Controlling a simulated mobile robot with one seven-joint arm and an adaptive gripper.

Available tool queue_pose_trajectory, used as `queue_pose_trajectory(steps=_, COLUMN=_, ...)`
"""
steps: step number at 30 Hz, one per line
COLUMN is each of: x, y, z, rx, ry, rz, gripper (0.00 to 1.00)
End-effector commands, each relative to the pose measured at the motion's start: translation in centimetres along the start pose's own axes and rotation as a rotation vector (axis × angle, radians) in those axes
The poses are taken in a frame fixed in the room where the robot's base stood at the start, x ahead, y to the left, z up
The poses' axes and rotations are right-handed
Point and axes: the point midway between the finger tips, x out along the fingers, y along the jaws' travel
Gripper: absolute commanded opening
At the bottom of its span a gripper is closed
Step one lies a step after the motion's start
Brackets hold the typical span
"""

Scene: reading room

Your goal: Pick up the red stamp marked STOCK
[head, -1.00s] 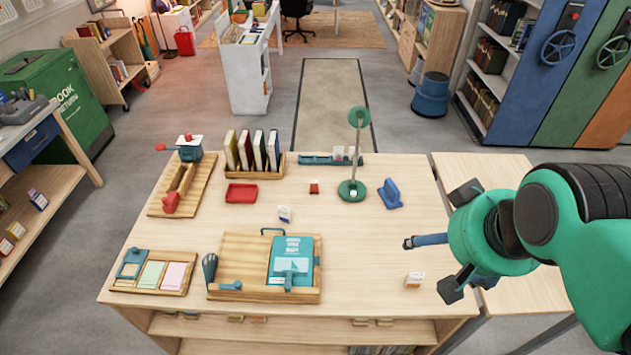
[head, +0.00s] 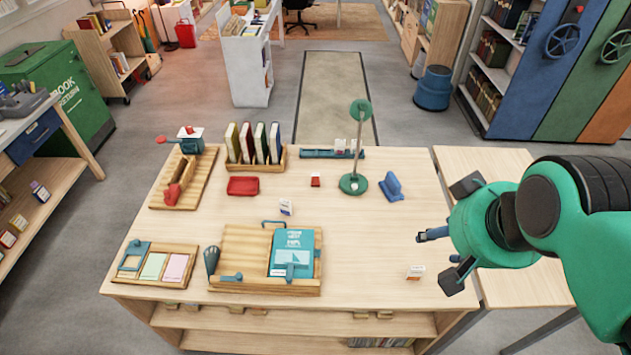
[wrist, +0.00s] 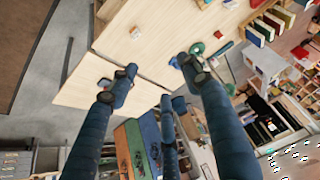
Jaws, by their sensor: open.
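A small red block with a pale top (head: 315,180), possibly the red stamp, stands on the table left of the green lamp; its marking is too small to read. A white block with an orange lower part (head: 415,272) stands near the table's right front, and a white and purple block (head: 286,208) stands near the middle. I cannot read STOCK on any of them. My gripper (head: 450,232) is open and empty over the table's right edge, well right of the red block. Its spread fingers also show in the wrist view (wrist: 160,85).
The wooden table (head: 370,240) also holds a green lamp (head: 353,184), a blue holder (head: 392,187), a red tray (head: 242,186), upright books (head: 253,145) and a wooden tray (head: 235,245). The table's right middle is mostly clear. A side table (head: 520,275) adjoins on the right.

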Motion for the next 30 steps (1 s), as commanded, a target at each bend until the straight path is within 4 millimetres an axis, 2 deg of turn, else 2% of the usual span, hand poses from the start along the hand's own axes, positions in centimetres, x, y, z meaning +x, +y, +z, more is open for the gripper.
queue_pose_trajectory(steps=5, x=0.2, y=-0.1, z=-0.8, rx=0.001, ry=-0.002, rz=0.001, gripper=0.48)
queue_pose_trajectory(steps=11, x=1.1, y=-0.3, z=-3.4, rx=0.004, ry=-0.01, rz=0.004, gripper=0.48)
queue_pose_trajectory(steps=20, x=4.1, y=-1.3, z=-9.9, rx=0.013, ry=-0.026, rz=0.012, gripper=0.48)
queue_pose_trajectory(steps=30, x=9.4, y=-3.4, z=-17.1, rx=0.016, ry=-0.04, rz=0.02, gripper=0.48)
